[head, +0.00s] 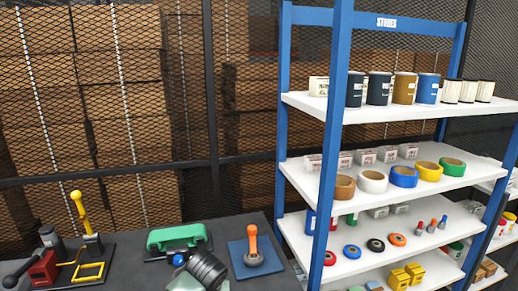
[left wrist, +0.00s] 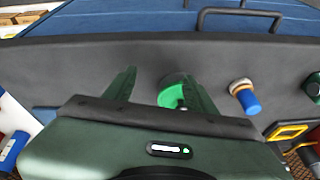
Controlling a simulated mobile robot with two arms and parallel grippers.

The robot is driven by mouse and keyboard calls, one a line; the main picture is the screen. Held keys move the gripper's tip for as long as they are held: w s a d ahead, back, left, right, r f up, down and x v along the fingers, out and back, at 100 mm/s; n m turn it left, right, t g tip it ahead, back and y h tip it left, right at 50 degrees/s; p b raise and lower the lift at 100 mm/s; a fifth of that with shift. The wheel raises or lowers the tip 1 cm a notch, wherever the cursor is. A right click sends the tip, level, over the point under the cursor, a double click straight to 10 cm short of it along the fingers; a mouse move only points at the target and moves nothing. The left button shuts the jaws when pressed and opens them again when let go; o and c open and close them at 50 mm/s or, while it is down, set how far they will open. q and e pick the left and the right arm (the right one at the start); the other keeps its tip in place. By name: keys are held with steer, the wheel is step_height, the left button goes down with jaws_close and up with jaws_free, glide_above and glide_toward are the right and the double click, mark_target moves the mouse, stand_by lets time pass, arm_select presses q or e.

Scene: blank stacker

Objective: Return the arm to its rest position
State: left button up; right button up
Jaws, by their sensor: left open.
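My left gripper (left wrist: 160,76) shows in the left wrist view, with its two dark green fingers apart and nothing held between them. A green round thing (left wrist: 170,92) lies beyond the fingers and is partly covered by the right finger; I cannot tell what it is. I cannot clearly make out the left gripper in the head view. A dark ribbed cylinder (head: 208,270) at the bottom of the head view may be part of my arm. My right gripper is in neither view.
A dark bench (head: 130,258) holds a green piece (head: 178,238), an orange-handled tool (head: 252,245), a red vise-like piece (head: 42,270) and a yellow lever (head: 78,205). Blue-framed shelves (head: 300,103) with tapes and cans stand right. Wire mesh closes the back.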

arm_select(q)
steer(key=s+d+f+m+h, duration=0.1)
steer(key=s+d+f, duration=0.15)
steer(key=s, duration=0.65)
steer(key=s+d+f+m+h, duration=0.15)
steer(key=s+f, duration=0.25)
steer(key=s, duration=0.4)
steer(key=s+a+r, duration=0.1)
steer(key=s+a, duration=0.4)
steer(key=s, duration=0.4)
steer(key=s+a+r, duration=0.2)
steer(key=s+a, duration=0.3)
steer(key=s, duration=0.4)
step_height(320, 180, down, 30)
steer(key=s+m+g+b, duration=0.1)
steer(key=s+b, duration=0.1)
steer(key=b, duration=0.1)
steer(key=s+a+f+g+b, duration=0.1)
steer(key=s+a+f, duration=0.2)
steer(key=s+f, duration=1.3)
steer(key=shift+g+y, duration=0.3)
steer(key=shift+y, duration=0.15)
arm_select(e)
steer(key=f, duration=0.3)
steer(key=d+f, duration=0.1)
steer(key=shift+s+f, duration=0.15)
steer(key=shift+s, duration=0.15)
